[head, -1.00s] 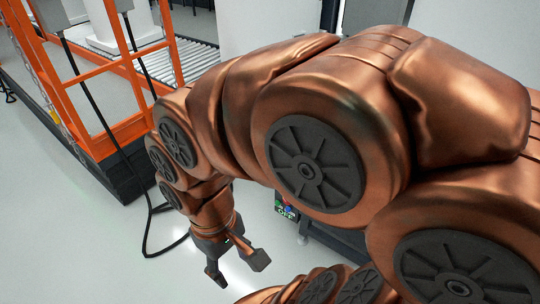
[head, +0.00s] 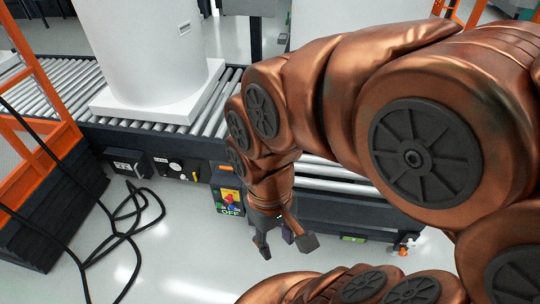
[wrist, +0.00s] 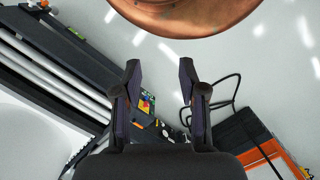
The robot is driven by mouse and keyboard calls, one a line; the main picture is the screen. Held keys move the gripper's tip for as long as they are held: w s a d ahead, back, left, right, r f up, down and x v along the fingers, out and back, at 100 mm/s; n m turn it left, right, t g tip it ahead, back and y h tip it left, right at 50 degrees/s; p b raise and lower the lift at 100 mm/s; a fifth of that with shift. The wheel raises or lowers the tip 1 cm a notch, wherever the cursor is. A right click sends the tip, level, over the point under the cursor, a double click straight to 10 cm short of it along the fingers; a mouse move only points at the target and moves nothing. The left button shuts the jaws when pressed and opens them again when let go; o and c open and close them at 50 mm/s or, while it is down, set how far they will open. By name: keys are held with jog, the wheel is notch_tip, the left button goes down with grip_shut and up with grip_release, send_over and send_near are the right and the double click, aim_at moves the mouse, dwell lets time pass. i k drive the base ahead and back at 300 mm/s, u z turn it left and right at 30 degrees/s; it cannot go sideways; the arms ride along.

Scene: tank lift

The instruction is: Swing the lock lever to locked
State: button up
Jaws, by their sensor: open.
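My gripper (head: 284,246) hangs open and empty above the floor, in front of the conveyor's edge. In the wrist view its two fingers (wrist: 160,67) are spread apart with nothing between them. A control box (head: 229,198) with coloured parts and an "OFF" label is on the conveyor's side, just left of my gripper. It also shows small beside the left finger in the wrist view (wrist: 146,103). A dark panel with dials (head: 172,167) and a small yellow part (head: 196,174) is further left. I cannot tell which part is the lock lever.
A white tank (head: 150,50) stands on a white base on the roller conveyor (head: 60,83). Black cables (head: 125,225) lie on the floor at left. An orange frame (head: 45,90) stands at the left edge.

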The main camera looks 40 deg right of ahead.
aim_at(225, 168)
jog(key=z, duration=0.6)
jog(key=k, duration=0.35)
jog(key=u, duration=0.8)
jog(key=i, duration=1.5)
jog(key=z, duration=0.35)
